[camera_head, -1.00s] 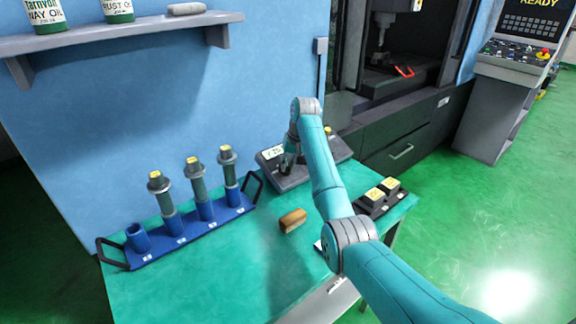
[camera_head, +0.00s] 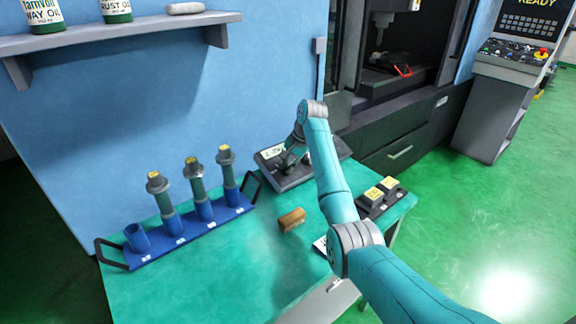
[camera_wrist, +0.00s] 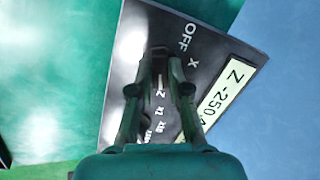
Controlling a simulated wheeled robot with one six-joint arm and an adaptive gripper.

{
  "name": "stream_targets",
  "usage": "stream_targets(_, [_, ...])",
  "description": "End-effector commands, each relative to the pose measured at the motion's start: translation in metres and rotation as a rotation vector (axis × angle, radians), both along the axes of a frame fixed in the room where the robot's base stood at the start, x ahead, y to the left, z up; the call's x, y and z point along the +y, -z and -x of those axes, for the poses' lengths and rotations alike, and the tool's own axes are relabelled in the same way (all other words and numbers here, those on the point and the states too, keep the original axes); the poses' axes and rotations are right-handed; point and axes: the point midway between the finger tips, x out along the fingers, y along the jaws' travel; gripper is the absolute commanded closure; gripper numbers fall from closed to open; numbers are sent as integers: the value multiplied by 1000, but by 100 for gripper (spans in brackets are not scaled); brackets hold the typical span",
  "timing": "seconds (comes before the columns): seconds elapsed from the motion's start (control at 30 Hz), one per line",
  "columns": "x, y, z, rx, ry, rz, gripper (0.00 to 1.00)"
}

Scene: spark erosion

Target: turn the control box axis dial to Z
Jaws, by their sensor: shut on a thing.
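The dark control box (camera_head: 289,184) lies at the back of the green bench, partly behind my arm. In the wrist view the box face (camera_wrist: 128,75) carries the labels OFF, X, Z and smaller multiplier marks. Its pale display (camera_wrist: 226,98) shows Z and a number starting -250; the display also shows in the head view (camera_head: 272,151). My gripper (camera_wrist: 160,62) is over the box face, its fingers shut on the dial. The fingers hide most of the dial, and I cannot make out its pointer. In the head view my gripper (camera_head: 290,158) reaches down onto the box.
A blue rack (camera_head: 190,232) with several tool holders stands at the left of the bench. A brown block (camera_head: 291,219) lies in the middle. A dark tray with yellow-topped blocks (camera_head: 374,194) is at the right. The blue wall (camera_head: 130,130) rises behind.

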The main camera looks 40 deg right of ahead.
Motion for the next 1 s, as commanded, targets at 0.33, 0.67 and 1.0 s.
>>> stream_targets(0.33, [1,3,1,5,14,-8,100])
stream_targets(0.67, [1,3,1,5,13,-8,58])
stream_targets(1.0, [-1,-4,1,0,12,-5,58])
